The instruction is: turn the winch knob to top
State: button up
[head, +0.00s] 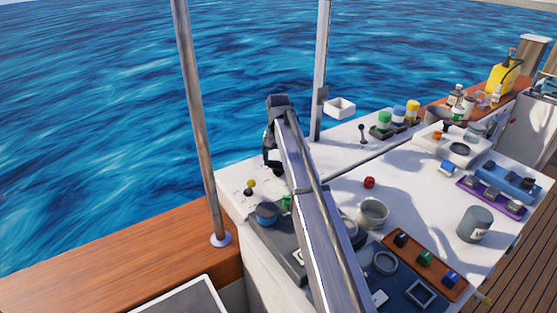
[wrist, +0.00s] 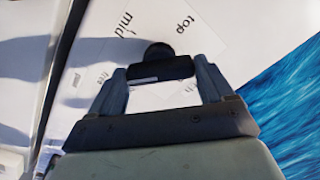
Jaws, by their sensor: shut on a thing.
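The black winch knob (wrist: 158,51) shows in the wrist view, with a dark bar-shaped part lying across between the fingers. My gripper (wrist: 160,69) is shut on it, one finger at each end. A white plate (wrist: 150,22) behind it carries the printed words "mid" and "top", both beyond the knob; other lettering is partly covered by the fingers. Which word the knob points at cannot be told. In the head view my gripper (head: 270,153) is at the far edge of the white counter, and the knob is not discernible there.
The white counter (head: 330,172) holds a red knob (head: 369,182), a metal cup (head: 372,213), a grey can (head: 475,224) and a black lever (head: 362,130). Upright poles (head: 200,120) stand near my arm. Open water lies beyond the edge.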

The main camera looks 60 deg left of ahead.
aim_at(279, 162)
jog(key=m, duration=1.3)
jog(key=shift+m, duration=0.4)
jog(key=m, duration=1.3)
jog(key=shift+m, duration=0.4)
jog(key=o, duration=0.9)
jog(key=shift+o, duration=0.2)
notch_tip(279, 162, up, 14)
